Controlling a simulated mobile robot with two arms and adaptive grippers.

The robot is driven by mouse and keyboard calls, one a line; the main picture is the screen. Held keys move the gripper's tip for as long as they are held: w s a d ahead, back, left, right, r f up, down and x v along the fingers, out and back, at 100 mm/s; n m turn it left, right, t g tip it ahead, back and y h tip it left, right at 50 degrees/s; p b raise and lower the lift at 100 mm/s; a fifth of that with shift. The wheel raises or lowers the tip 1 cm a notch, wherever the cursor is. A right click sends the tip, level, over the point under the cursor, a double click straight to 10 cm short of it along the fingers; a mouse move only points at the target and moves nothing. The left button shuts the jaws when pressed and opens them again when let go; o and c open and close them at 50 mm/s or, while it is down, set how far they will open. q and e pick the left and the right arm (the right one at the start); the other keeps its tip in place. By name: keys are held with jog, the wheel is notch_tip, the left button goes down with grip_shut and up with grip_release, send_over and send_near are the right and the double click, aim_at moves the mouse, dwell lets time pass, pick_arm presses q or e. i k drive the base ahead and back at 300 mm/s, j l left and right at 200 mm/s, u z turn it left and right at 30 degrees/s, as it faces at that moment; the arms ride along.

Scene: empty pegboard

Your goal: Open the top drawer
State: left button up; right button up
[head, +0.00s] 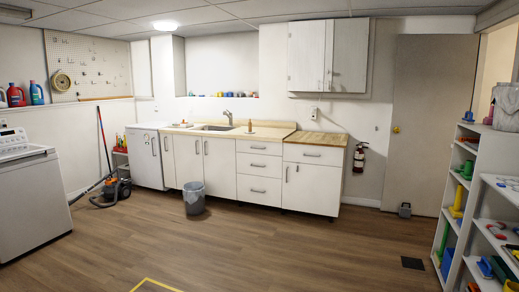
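A white drawer stack stands in the counter row across the room. Its top drawer (259,147) is shut, with a dark bar handle. A middle drawer (259,165) and a bottom drawer (258,190) below it are also shut. To the right, a cabinet has another shut top drawer (314,154) above a door (311,189). The frame does not show which top drawer the task names. Neither of my grippers is in view.
A grey bin (194,198) stands before the cabinets, left of the drawers. A vacuum cleaner (116,190) is further left, near a white washer (30,190). Shelves (487,205) line the right side. The wooden floor (275,245) in the middle is clear.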

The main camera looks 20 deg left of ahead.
aim_at(248, 146)
jog(key=i+j+u, duration=0.5)
jog(key=i+u, duration=0.65)
jog(key=i, duration=1.65)
jog(key=i+j, duration=0.1)
jog(key=i, duration=2.05)
